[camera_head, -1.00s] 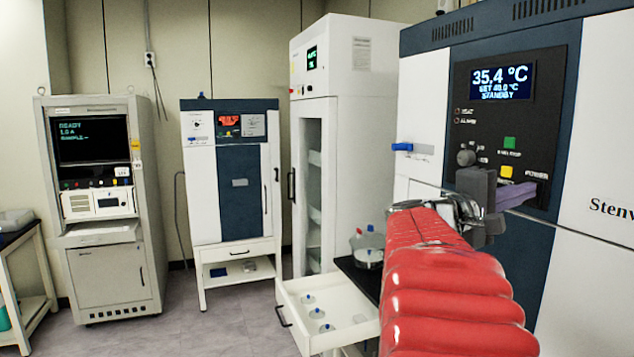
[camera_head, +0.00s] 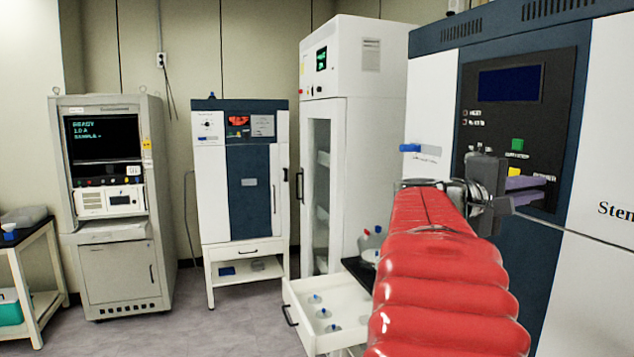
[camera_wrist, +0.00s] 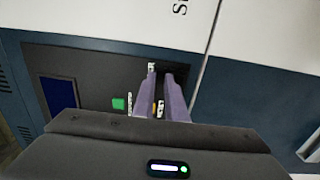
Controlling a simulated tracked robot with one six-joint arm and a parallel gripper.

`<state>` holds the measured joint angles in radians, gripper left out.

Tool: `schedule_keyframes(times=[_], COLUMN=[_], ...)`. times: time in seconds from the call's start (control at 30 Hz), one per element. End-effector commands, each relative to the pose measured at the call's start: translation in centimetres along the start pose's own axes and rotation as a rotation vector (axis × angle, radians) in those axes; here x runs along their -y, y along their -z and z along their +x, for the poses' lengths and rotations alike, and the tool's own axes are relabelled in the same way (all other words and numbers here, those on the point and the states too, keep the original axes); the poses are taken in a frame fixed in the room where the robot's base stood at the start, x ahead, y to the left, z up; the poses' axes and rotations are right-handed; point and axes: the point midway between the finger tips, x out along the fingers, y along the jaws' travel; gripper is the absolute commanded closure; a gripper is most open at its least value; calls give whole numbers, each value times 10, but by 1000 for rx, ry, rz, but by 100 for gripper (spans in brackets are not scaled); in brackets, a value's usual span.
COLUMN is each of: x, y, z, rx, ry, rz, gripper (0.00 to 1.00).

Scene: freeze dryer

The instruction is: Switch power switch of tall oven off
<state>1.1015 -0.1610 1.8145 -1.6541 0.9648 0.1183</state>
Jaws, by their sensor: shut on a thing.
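The tall oven (camera_head: 437,95) stands at the right, with a dark control panel (camera_head: 560,90). Its display (camera_head: 509,83) is blank and dark blue; it also shows in the wrist view (camera_wrist: 58,93). My gripper (camera_head: 552,186) has its purple fingers against the lower right of the panel, at the power label. In the wrist view, the fingertips (camera_wrist: 160,72) reach the panel with a narrow gap between them. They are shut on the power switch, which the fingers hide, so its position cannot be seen.
A green button (camera_head: 517,144) and a yellow button (camera_head: 513,170) sit on the panel close to my fingers. A blue handle (camera_head: 411,147) sticks out at the oven's left. An open white drawer (camera_head: 300,310) with several flasks lies below left of my arm.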

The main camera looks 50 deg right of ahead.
Motion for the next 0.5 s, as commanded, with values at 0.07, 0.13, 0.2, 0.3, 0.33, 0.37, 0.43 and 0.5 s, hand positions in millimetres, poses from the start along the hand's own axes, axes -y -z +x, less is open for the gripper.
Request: schedule_keyframes(times=[0.07,0.13,0.2,0.3,0.33,0.37,0.43,0.5], x=[-2,-3,-4,-6,-6,-7,-8,-10], y=[2,1,1,-1,-2,-2,-4,-5], z=[3,0,-7,-19,-24,-29,-40,-50], rx=[-4,-4,-4,-4,-4,-3,-3,-3], ry=[-7,-7,-9,-8,-8,-8,-8,-8], rz=[-5,-4,-4,-1,-1,0,0,0], gripper=[100,100,100,100,100,100,100,100])
